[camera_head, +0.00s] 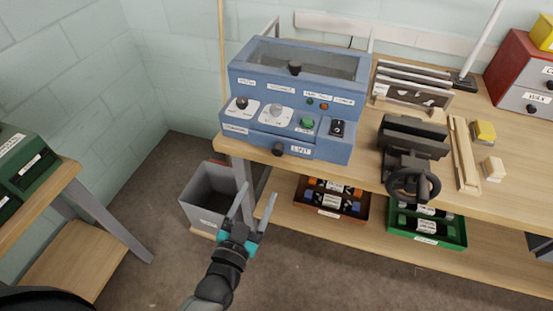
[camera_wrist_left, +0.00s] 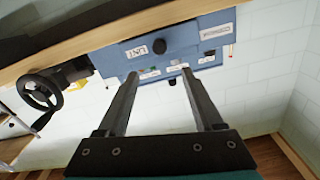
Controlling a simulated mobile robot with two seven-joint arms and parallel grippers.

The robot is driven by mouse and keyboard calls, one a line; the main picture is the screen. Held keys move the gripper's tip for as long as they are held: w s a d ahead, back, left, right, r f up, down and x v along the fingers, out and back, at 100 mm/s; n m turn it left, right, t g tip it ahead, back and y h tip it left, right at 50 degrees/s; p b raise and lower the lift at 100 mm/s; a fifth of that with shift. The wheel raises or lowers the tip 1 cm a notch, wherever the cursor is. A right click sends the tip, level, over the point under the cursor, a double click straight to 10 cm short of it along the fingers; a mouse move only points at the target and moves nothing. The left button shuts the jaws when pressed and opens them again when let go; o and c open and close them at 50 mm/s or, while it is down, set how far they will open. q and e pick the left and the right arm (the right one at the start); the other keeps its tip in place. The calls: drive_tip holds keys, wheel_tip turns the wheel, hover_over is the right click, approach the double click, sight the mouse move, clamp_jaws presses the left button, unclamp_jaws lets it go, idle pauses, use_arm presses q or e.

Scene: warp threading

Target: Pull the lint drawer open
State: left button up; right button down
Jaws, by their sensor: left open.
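The blue machine (camera_head: 297,92) stands on the workbench. Its lint drawer (camera_head: 285,143) is the low front part with a dark round knob (camera_head: 278,149) and a "LINT" label (camera_head: 301,152). The drawer front looks close to the machine body; any gap is too small to tell. My left gripper (camera_head: 258,196) is open and empty, below and in front of the knob, apart from it. In the left wrist view the knob (camera_wrist_left: 159,47) and the LINT label (camera_wrist_left: 137,51) show beyond the open fingers (camera_wrist_left: 165,85). My right gripper is not in view.
A grey bin (camera_head: 212,192) stands on the floor left of my left gripper. A dark vise (camera_head: 411,150) sits right of the machine. An orange-brown tray (camera_head: 331,197) and a green tray (camera_head: 427,222) are on the lower shelf. The floor in front is clear.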

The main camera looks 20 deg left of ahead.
sight(277, 153)
use_arm(q)
drive_tip(key=w, duration=0.4)
drive_tip(key=w+b, duration=0.1)
drive_tip(key=w, duration=0.8)
drive_tip(key=shift+w+d+b, duration=0.2)
drive_tip(key=shift+d+b, duration=0.1)
drive_tip(key=shift+b, duration=0.1)
drive_tip(key=shift+c, duration=0.3)
clamp_jaws()
drive_tip(key=shift+f, duration=0.1)
idle(0.3)
